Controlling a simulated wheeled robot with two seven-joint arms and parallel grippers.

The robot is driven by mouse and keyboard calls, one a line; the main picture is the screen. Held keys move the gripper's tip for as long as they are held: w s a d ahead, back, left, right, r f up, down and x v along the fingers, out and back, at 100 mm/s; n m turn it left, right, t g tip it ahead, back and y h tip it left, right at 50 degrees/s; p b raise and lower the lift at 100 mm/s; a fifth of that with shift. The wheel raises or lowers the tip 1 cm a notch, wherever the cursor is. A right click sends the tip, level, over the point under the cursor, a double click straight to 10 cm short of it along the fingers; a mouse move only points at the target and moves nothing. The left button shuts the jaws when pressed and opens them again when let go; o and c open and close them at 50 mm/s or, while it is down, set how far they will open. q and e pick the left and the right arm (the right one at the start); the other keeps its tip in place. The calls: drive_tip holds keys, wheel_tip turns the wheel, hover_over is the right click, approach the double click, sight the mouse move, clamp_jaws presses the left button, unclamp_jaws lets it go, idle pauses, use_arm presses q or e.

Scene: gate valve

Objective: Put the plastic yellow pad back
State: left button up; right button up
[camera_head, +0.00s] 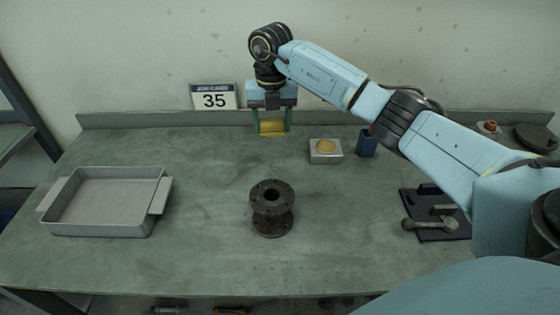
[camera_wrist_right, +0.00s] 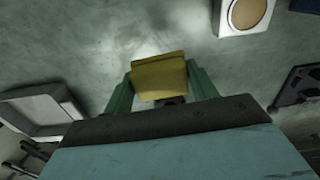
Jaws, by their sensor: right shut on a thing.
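The yellow pad (camera_head: 272,128) is between the green fingers of my right gripper (camera_head: 272,124), at the back middle of the workbench. The gripper points down and is shut on the pad. In the right wrist view the pad (camera_wrist_right: 159,78) shows as a yellow block between the two fingers (camera_wrist_right: 160,90). The head view does not show clearly whether the pad touches the bench. My left gripper is not in view.
A dark flanged valve body (camera_head: 272,208) stands mid-bench. A grey tray (camera_head: 100,228) is at left. A small white box with a round tan top (camera_head: 326,151) and a blue holder (camera_head: 367,143) are right of the gripper. A dark fixture (camera_head: 436,214) is at right. A "35" sign (camera_head: 214,97) stands behind.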

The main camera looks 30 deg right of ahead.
sight(280, 159)
drive_tip(key=m, duration=0.1)
drive_tip(key=d+m, duration=0.1)
drive_tip(key=m, duration=0.1)
drive_tip(key=f+m, duration=0.1)
drive_tip(key=m, duration=0.1)
drive_tip(key=shift+w+d, duration=0.25)
drive_tip(key=shift+w, duration=0.05)
drive_tip(key=f+m, duration=0.1)
drive_tip(key=f, duration=0.2)
drive_tip(key=d+f+m, duration=0.1)
drive_tip(key=f+m, duration=0.1)
drive_tip(key=f, duration=0.2)
drive_tip(key=f+m+b, duration=0.1)
drive_tip(key=f, duration=0.2)
drive_tip(key=shift+w+d+f+m, duration=0.2)
drive_tip(key=shift+f+m, duration=0.1)
drive_tip(key=shift+m, duration=0.1)
drive_tip(key=shift+f, duration=0.15)
drive_tip(key=o, duration=0.9)
drive_tip(key=shift+o, duration=0.2)
wheel_tip(280, 159, up, 12)
drive_tip(key=shift+p, duration=0.3)
